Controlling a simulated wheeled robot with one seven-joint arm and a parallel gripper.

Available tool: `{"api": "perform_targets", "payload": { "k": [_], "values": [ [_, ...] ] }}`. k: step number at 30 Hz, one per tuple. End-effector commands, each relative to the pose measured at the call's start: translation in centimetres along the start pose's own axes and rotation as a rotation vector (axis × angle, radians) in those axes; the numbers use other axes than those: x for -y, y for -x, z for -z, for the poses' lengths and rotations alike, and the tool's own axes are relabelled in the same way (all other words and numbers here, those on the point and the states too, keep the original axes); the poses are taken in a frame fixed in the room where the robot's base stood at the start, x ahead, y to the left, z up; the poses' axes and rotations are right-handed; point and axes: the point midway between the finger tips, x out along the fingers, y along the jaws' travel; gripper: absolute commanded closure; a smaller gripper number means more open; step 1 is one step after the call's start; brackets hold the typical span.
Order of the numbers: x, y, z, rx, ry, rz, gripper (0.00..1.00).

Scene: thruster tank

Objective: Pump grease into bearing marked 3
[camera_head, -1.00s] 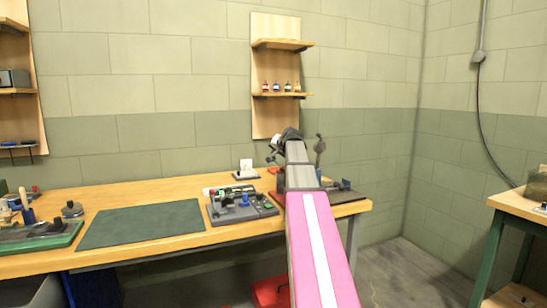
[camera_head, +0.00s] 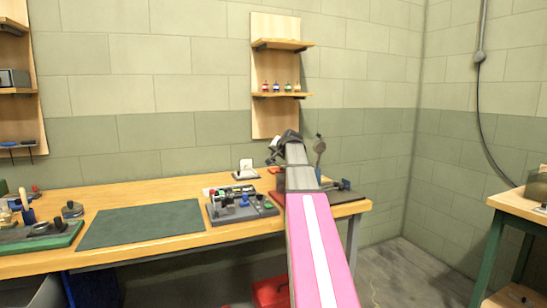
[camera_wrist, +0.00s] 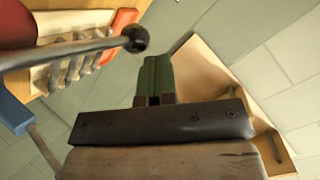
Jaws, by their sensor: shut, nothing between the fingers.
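In the wrist view my gripper (camera_wrist: 157,62) shows as shut green fingers, with nothing between them. A grey rod with a dark ball knob (camera_wrist: 136,39) crosses the upper left, left of and apart from the fingertips in the picture. In the head view my arm reaches over the right part of the bench; its fingertips cannot be made out there. A grey round-headed upright piece (camera_head: 320,145) stands just right of my arm, behind a dark base (camera_head: 346,196) with blue and dark parts. No bearing or number 3 can be made out.
A wooden bench (camera_head: 150,190) bears a dark green mat (camera_head: 140,224) and a grey tray of small parts (camera_head: 240,212). A wall shelf (camera_head: 275,95) holds several small bottles. A blue-handled object (camera_wrist: 14,112) lies at the left of the wrist view. Another table (camera_head: 520,205) stands right.

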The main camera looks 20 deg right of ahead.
Motion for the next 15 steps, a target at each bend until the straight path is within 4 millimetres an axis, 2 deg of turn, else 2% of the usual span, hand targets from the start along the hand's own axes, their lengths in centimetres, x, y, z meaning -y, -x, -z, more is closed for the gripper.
{"api": "perform_targets", "payload": {
  "k": [15],
  "values": [
    [-0.28, -0.38, -0.29, 0.0, 0.0, 0.0, 1.0]
  ]
}}
